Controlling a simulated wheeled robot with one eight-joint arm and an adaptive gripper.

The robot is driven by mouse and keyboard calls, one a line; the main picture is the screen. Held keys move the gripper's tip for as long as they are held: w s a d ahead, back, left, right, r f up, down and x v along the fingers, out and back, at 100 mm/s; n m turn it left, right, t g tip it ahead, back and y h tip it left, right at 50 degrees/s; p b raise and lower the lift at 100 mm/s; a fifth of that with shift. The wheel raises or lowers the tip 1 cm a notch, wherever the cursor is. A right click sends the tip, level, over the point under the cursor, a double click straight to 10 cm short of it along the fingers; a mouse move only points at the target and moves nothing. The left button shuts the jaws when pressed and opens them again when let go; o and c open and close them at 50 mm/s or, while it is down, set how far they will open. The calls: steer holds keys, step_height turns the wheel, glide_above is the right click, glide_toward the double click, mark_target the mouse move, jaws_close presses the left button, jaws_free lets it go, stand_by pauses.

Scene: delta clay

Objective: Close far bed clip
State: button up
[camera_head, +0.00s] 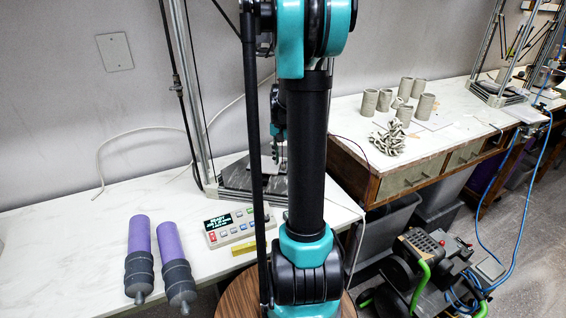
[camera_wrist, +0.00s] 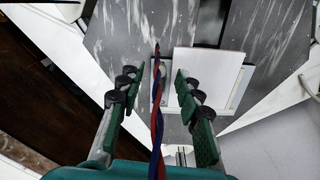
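My gripper (camera_wrist: 157,80) shows in the wrist view with its two green fingers spread apart, open, over the printer bed area. It holds nothing that I can see. A pale square bed plate (camera_wrist: 210,62) lies just beyond and to the right of the fingertips, on a grey streaked base (camera_wrist: 125,28). A twisted red and blue cable crosses the view between the fingers. I cannot make out a bed clip clearly. In the head view the delta printer's grey base (camera_head: 236,180) stands on the white bench, and my arm hides much of it and most of my gripper.
A control box with a screen (camera_head: 231,226), a yellow block (camera_head: 244,247) and two purple clay tubes (camera_head: 139,236) (camera_head: 169,241) lie on the white bench (camera_head: 75,230). Grey clay cylinders (camera_head: 370,101) and a clay lump (camera_head: 388,138) stand on another table. A green-framed machine (camera_head: 430,262) stands on the floor.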

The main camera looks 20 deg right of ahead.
steer(key=shift+f, duration=0.8)
steer(key=shift+c, duration=0.6)
jaws_close()
